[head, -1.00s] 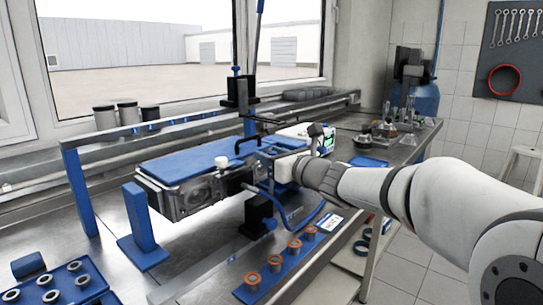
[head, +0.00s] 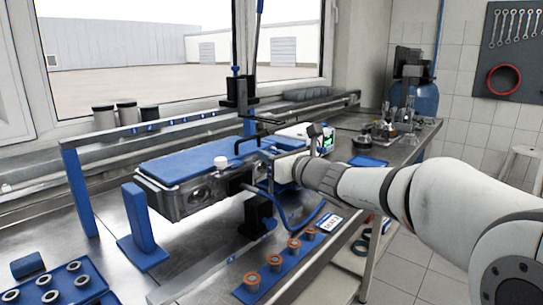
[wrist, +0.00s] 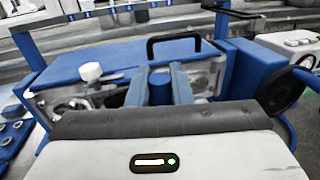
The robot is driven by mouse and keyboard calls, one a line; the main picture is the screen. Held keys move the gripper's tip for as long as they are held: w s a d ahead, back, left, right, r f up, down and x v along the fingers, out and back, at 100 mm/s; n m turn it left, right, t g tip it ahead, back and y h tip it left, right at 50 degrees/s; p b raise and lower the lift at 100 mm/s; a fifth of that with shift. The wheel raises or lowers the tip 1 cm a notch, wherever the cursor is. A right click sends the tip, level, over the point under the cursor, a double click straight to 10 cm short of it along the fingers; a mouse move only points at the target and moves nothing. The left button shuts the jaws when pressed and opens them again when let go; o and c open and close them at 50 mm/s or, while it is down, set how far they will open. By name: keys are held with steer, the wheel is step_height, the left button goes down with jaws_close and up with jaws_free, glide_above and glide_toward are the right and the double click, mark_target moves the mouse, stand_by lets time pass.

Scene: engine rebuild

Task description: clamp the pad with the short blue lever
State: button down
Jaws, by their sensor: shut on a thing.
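The blue pad (head: 185,163) lies flat on top of a grey metal engine part (head: 190,198) on the bench. It also shows in the wrist view (wrist: 115,58). My gripper (head: 266,172) is at the right end of this part, reaching in from the right. In the wrist view its two grey-blue fingers (wrist: 159,86) stand on either side of a short blue piece (wrist: 158,80), which I take to be the short blue lever, and hold it. The lever's lower end and pivot are hidden.
A white knob (head: 221,161) stands at the pad's front edge. A blue hose (head: 300,222) curves below my gripper. A rack of orange-topped parts (head: 272,266) and a blue tray of rings (head: 62,286) are in front. A long blue-topped lever (head: 259,35) stands at the back.

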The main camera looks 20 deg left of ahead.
steer(key=shift+a+r+p, duration=0.2)
steer(key=shift+p, duration=0.4)
steer(key=p, duration=0.1)
steer(key=h+p, duration=0.1)
steer(key=shift+w+a+r+g+p, duration=0.2)
steer(key=shift+a+g+p, duration=0.1)
steer(key=shift+a, duration=0.1)
steer(key=a+h+p, duration=0.1)
steer(key=p, duration=0.2)
steer(key=w+a+f+g+h+p, duration=0.1)
steer(key=p, duration=0.2)
steer(key=shift+a+f+n+p, duration=0.1)
steer(key=shift+n+p, duration=0.2)
steer(key=shift+p, duration=0.05)
steer(key=c, duration=1.3)
jaws_free()
